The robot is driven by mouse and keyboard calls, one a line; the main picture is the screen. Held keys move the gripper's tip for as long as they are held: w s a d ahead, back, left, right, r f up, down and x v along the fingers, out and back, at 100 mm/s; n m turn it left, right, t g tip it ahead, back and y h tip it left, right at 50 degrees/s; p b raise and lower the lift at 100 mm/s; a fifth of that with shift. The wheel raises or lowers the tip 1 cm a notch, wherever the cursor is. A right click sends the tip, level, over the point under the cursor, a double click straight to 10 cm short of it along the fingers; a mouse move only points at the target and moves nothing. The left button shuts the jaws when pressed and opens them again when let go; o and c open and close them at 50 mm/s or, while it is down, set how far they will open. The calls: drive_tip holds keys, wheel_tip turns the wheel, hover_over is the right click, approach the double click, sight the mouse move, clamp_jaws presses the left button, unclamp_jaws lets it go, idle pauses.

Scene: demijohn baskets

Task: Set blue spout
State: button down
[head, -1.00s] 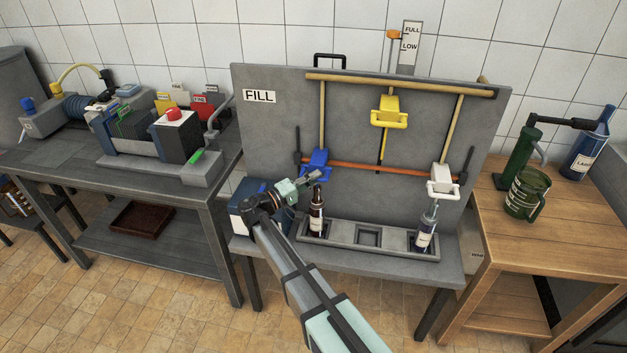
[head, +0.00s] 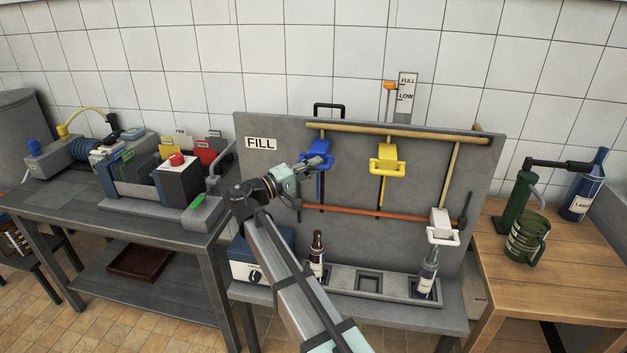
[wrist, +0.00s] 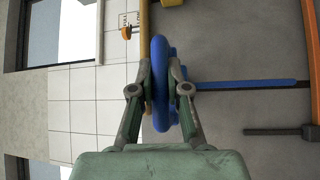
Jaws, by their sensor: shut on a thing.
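The blue spout (head: 318,152) is raised high on the grey fill panel (head: 262,185), just under the wooden top rail. My gripper (head: 312,168) is shut on it from the left. In the wrist view the blue spout (wrist: 160,85) sits between the two fingers of my gripper (wrist: 160,92), with a blue rod behind it. The yellow spout (head: 388,160) is at a similar height to its right. The white spout (head: 441,228) is low, over a bottle (head: 427,275) at the right. A brown bottle (head: 317,255) stands below the blue spout.
A grey tray (head: 370,283) runs along the panel's foot, its middle pocket empty. An orange-red bar (head: 370,214) crosses the panel. A blue box (head: 250,262) stands left of the tray. A wooden table (head: 490,240) with a green mug (head: 527,237) is at right.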

drive_tip(key=shift+r, duration=0.4)
drive_tip(key=shift+w, duration=0.1)
drive_tip(key=c, duration=1.1)
unclamp_jaws()
drive_tip(key=shift+r, duration=0.1)
drive_tip(key=shift+c, duration=0.2)
drive_tip(key=shift+s+a+f, duration=0.25)
drive_tip(key=shift+s+a, duration=0.15)
drive_tip(key=shift+a, duration=0.05)
drive_tip(key=v, duration=1)
drive_tip(key=shift+s+a, duration=0.2)
drive_tip(key=shift+a, duration=0.15)
